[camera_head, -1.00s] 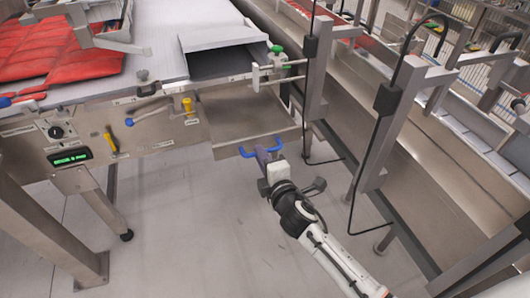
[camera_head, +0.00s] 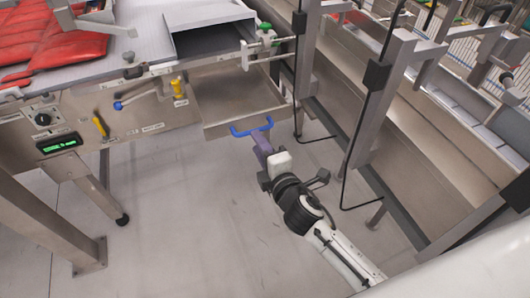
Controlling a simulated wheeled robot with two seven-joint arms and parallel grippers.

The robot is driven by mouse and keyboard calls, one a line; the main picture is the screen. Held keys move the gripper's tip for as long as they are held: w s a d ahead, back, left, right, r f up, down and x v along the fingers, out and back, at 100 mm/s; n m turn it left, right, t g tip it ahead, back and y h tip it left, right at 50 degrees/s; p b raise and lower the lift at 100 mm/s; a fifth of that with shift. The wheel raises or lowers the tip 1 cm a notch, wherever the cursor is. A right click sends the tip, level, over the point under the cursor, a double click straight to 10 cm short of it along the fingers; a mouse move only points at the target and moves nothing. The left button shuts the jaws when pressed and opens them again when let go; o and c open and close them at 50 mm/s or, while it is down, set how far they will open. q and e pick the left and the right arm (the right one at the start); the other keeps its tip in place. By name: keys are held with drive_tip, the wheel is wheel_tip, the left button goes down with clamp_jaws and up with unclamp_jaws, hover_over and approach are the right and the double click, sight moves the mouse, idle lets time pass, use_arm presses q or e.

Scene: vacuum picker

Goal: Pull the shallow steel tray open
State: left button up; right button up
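The shallow steel tray (camera_head: 243,93) stands pulled out from under the machine's table edge, and its bare inside shows. A blue handle (camera_head: 236,130) is on its front wall. My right gripper (camera_head: 259,139) comes up from the lower right, and its narrow purple fingers meet the middle of the handle. They look closed on it, though the fingertips are small in this view. My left gripper is not in view.
The machine's front panel (camera_head: 75,125) with knobs and yellow levers is left of the tray. A green-knobbed clamp (camera_head: 262,45) sits above it. Steel posts and a long trough (camera_head: 420,150) stand close on the right. The floor (camera_head: 190,215) before the tray is clear.

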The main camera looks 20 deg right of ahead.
drive_tip(key=v, duration=0.5)
drive_tip(key=shift+s, duration=0.1)
idle(0.3)
drive_tip(key=s+f+m+g+y, duration=0.1)
drive_tip(key=s+f+m+g, duration=0.6)
drive_tip(key=s+f+m, duration=0.9)
drive_tip(key=s+d+f, duration=0.1)
drive_tip(key=s+f, duration=0.2)
drive_tip(key=s, duration=0.2)
drive_tip(key=shift+m+y, duration=0.3)
drive_tip(key=shift+a, duration=0.1)
